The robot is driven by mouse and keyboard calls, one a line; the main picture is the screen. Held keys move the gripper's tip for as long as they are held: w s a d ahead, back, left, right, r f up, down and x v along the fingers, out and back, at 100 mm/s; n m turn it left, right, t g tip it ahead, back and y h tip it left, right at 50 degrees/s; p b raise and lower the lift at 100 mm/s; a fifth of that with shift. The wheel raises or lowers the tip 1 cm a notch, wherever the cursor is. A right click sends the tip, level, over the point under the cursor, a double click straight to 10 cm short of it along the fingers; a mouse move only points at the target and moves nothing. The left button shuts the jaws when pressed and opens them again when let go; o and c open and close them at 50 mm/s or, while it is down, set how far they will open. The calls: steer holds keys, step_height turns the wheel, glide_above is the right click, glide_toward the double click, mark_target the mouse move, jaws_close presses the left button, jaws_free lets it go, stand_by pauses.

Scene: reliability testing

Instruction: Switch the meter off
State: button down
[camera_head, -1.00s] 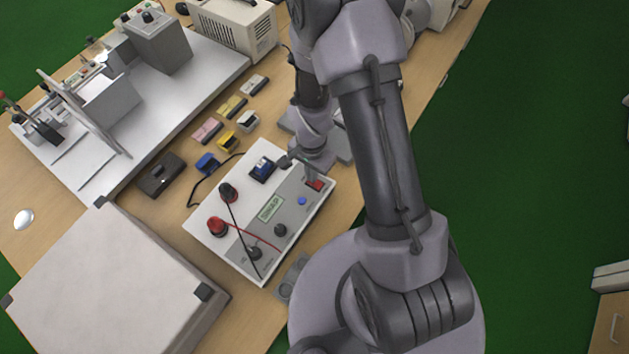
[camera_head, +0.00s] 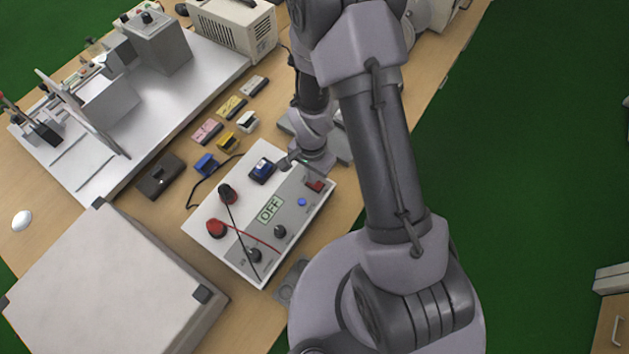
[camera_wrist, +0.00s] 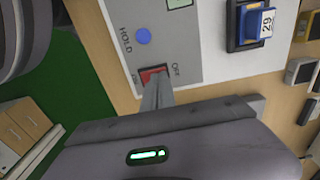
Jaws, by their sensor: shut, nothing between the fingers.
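The meter (camera_head: 215,255) is a white box with a grey panel on the wooden table. Its green display (camera_head: 270,210) reads OFF. The red rocker switch (camera_head: 315,185) is at the panel's upper right corner; the wrist view shows the switch (camera_wrist: 152,74) in its black frame, with OFF lettered beside it. My gripper (camera_wrist: 156,90) is shut and empty, its fingertips right at the switch. Whether they touch it I cannot tell. In the head view my arm hides most of the gripper.
A blue button (camera_head: 302,202) marked HOLD and a dark knob (camera_head: 280,232) are on the panel. Black and red leads cross the meter. A blue counter block (camera_head: 262,170) sits at its top edge. A large pale box (camera_head: 110,285) stands left. Several small coloured blocks lie behind.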

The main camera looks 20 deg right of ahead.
step_height(320, 180, up, 6)
steer(key=p, duration=0.3)
steer(key=shift+r+p, duration=0.2)
steer(key=shift+p, duration=0.15)
